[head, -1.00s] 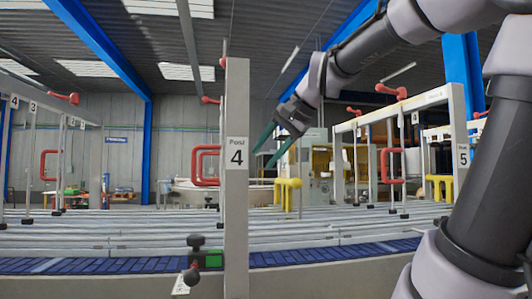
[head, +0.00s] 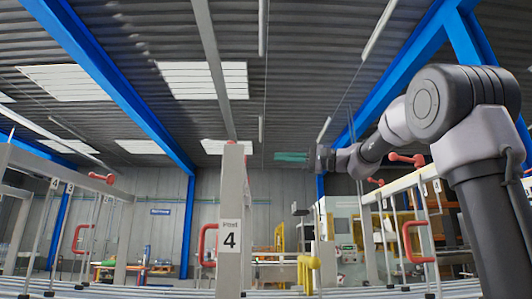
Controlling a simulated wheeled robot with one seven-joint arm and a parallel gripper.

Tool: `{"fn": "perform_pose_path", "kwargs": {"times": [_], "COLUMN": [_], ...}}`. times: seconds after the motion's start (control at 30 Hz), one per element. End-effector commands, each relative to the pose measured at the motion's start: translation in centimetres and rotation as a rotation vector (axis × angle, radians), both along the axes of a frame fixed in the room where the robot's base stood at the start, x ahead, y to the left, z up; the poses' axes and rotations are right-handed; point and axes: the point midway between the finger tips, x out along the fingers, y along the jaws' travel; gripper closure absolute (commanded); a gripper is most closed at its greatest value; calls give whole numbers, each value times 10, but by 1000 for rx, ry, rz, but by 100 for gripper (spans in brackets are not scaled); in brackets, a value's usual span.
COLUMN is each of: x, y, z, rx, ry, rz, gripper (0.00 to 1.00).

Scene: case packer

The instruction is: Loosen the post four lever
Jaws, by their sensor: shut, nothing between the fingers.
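The grey post (head: 230,190) with the "Post 4" sign (head: 230,237) stands upright in the middle of the head view. Its lower part is cut off by the bottom edge, so the dark fitting with a green block seen lower on it earlier is out of view. A red handle (head: 203,245) shows at the left side of the post. I cannot tell which part is the post four lever. My gripper (head: 290,157) has teal fingers pointing left, up and to the right of the post in the picture. It is shut and empty, apart from everything.
A yellow handle (head: 308,272) stands right of the post. Another red handle (head: 418,242) and a rail frame with red levers (head: 407,160) are further right. A rail frame with a red lever (head: 101,178) is at left. Open air surrounds my gripper.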

Motion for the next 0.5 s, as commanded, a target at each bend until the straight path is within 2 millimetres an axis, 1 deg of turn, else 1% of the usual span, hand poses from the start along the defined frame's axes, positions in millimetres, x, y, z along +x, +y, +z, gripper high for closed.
{"fn": "perform_pose_path", "kwargs": {"times": [0.03,0.13,0.23,0.37,0.5], "x": [3,6,9,17,27], "y": [0,4,16,40,69], "z": [5,10,12,16,22], "rx": [20,35,34,33,32], "ry": [-11,-21,-22,-21,-20], "rz": [5,9,10,11,12], "gripper": [100,100,100,100,100]}}
